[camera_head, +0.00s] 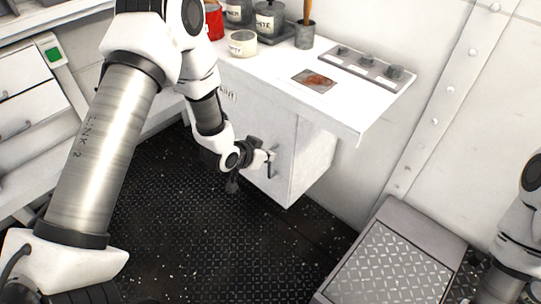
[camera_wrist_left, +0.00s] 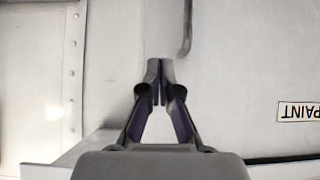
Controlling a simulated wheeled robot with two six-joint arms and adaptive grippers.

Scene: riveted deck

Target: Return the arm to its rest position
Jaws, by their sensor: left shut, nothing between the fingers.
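My left arm comes in from the left in the head view and bends down over the deck. My left gripper (camera_head: 267,158) is in front of the white cabinet (camera_head: 318,155), close to its door handle (camera_head: 272,164). In the left wrist view my left gripper (camera_wrist_left: 160,72) has its fingertips together with nothing between them. The handle (camera_wrist_left: 186,32) shows just beyond and to the right of the fingertips there. I cannot tell whether the gripper touches it. Part of my right arm shows at the right edge of the head view; its gripper is out of view.
The counter (camera_head: 349,112) above holds a red can (camera_head: 214,22), a white tub (camera_head: 243,44), dark-lidded jars, a brush holder (camera_head: 305,36), a stained card (camera_head: 314,80) and a knob rail. A metal-topped box (camera_head: 390,265) stands at lower right. The dark deck (camera_head: 230,250) has free room.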

